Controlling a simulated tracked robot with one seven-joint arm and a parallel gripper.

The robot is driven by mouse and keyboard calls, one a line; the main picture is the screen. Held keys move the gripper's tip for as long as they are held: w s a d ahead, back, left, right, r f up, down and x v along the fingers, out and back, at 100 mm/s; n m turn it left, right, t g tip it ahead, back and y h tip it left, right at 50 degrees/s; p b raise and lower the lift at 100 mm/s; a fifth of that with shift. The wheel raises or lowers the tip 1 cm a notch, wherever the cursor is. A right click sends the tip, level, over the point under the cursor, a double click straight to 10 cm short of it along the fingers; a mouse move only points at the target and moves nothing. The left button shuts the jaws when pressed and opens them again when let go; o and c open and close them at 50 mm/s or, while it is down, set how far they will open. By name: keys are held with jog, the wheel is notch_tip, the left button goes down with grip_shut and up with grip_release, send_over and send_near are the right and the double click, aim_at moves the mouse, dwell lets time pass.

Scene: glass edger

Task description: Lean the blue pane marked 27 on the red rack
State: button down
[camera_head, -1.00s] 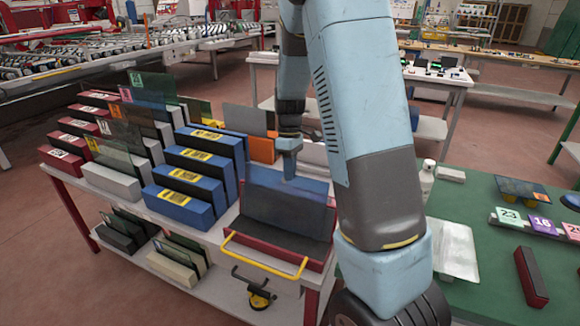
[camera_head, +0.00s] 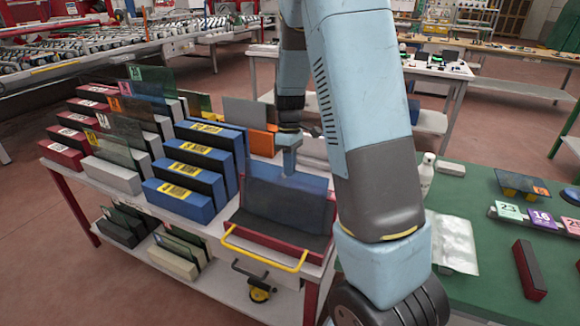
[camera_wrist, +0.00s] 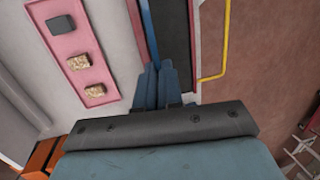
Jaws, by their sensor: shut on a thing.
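The blue pane (camera_head: 285,198) is a translucent blue sheet standing tilted over the dark bed of the red rack (camera_head: 318,257). Its lower edge appears to meet that bed, though contact is hard to confirm. No number is readable on it. My gripper (camera_head: 288,168) is shut on the pane's upper edge from above. In the wrist view my gripper (camera_wrist: 163,72) has its fingers close together on the pane's thin edge (camera_wrist: 149,35), with the rack's dark bed (camera_wrist: 178,35) beside it. My arm hides the area right of the rack.
Blue blocks with yellow labels (camera_head: 178,193) stand close left of the rack. A yellow handle (camera_head: 262,249) crosses the rack's front. An orange block (camera_head: 261,143) and grey panel stand behind. A green table (camera_head: 470,300) with a bottle (camera_head: 426,175) lies right.

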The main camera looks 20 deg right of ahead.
jog(key=shift+f, duration=0.25)
jog(key=c, duration=1.2)
grip_release()
jog(key=v, duration=1.3)
jog(key=shift+w+r, duration=0.2)
jog(key=shift+r, duration=0.1)
jog(key=s+a+r+m+t, duration=0.1)
jog(key=s+r+m+t, duration=0.1)
jog(key=s+r, duration=0.4)
jog(key=s+a+r+m+t, duration=0.1)
jog(key=s+r+m+t, duration=0.15)
jog(key=s, duration=0.55)
jog(key=s+a+r+m+t, duration=0.1)
jog(key=s+m+t, duration=0.2)
jog(key=s, duration=1.1)
jog(key=shift+s+a+r+m+h, duration=0.15)
jog(key=shift+s+r+m+h, duration=0.2)
jog(key=shift+m, duration=0.5)
